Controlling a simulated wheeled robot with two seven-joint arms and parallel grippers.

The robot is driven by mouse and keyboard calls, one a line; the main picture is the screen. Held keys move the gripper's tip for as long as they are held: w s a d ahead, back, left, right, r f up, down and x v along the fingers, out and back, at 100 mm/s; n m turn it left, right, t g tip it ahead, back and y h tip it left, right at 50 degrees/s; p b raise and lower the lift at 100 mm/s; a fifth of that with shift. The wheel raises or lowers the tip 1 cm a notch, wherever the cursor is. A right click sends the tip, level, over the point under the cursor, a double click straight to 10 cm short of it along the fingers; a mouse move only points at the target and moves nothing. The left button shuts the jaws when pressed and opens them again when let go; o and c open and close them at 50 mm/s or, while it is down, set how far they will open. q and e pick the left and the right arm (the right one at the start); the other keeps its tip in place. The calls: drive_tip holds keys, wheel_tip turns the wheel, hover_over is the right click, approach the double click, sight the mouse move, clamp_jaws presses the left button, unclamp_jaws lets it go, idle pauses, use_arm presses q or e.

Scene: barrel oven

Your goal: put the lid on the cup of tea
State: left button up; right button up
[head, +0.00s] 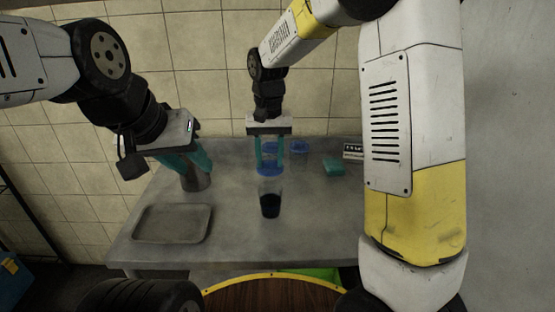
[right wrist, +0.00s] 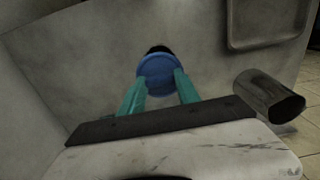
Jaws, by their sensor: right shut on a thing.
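The cup of tea (head: 270,206) is a clear cup with dark liquid, upright on the grey table. My right gripper (head: 270,166) is shut on a blue round lid (head: 270,171), held just above and behind the cup in the head view. In the right wrist view the lid (right wrist: 158,70) sits between the teal fingertips of my right gripper (right wrist: 160,82). It hides most of the cup, leaving a dark part (right wrist: 158,49) showing. My left gripper (head: 192,160) is over a metal canister, away from the cup; its finger gap is unclear.
The metal canister (head: 196,182) also shows in the right wrist view (right wrist: 262,95). A metal tray (head: 143,229) lies at the table's left front. Another blue round piece (head: 299,147), a teal block (head: 334,167) and a small box (head: 352,150) are at the back right.

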sight(270, 168)
drive_tip(key=shift+f, duration=3.1)
drive_tip(key=shift+f, duration=0.15)
drive_tip(key=o, duration=1.9)
drive_tip(key=shift+c, duration=0.2)
drive_tip(key=shift+r, duration=3.55)
clamp_jaws()
